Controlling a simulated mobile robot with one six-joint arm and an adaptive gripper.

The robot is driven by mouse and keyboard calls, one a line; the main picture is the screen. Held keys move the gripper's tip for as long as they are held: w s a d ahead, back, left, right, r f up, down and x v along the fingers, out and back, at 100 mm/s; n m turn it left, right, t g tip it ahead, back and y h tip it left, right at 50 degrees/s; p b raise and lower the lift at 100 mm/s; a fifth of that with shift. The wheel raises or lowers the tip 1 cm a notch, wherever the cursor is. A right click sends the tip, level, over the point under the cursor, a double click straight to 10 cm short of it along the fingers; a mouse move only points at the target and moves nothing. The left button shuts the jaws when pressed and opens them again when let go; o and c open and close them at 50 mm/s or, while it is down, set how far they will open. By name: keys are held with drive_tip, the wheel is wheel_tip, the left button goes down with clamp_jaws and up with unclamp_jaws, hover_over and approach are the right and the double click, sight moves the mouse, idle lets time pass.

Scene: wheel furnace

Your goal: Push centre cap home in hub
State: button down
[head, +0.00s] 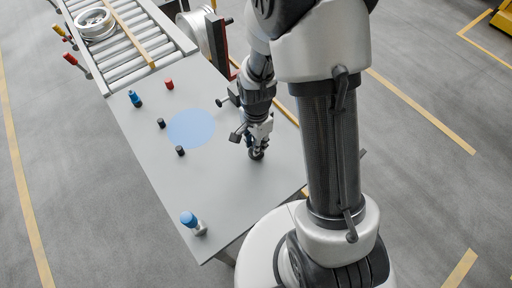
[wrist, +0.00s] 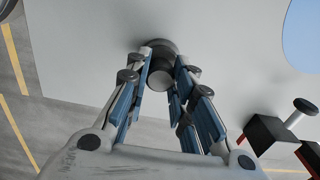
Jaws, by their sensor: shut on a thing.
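My gripper (head: 257,149) is low over the near right part of the grey table, shut on a dark round piece (head: 257,155). In the wrist view the piece (wrist: 160,76) shows between the fingers (wrist: 158,85) as a short dark cylinder with a wider dark disc at its far end. I cannot tell if this is the centre cap or a tool, nor whether it touches the table. A silver wheel (head: 95,24) lies flat on the roller conveyor at the upper left. A second silver wheel (head: 194,32) stands on edge behind the table, partly hidden.
The grey table (head: 240,203) has a flat blue disc (head: 191,128). Two small black pieces (head: 180,151), a blue-topped piece (head: 136,98) and a red one (head: 169,84) stand around it. A blue-capped bottle (head: 190,221) is at the near edge. The table's near middle is clear.

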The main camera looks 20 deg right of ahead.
drive_tip(key=shift+r+p, duration=1.25)
drive_tip(key=shift+r, duration=0.55)
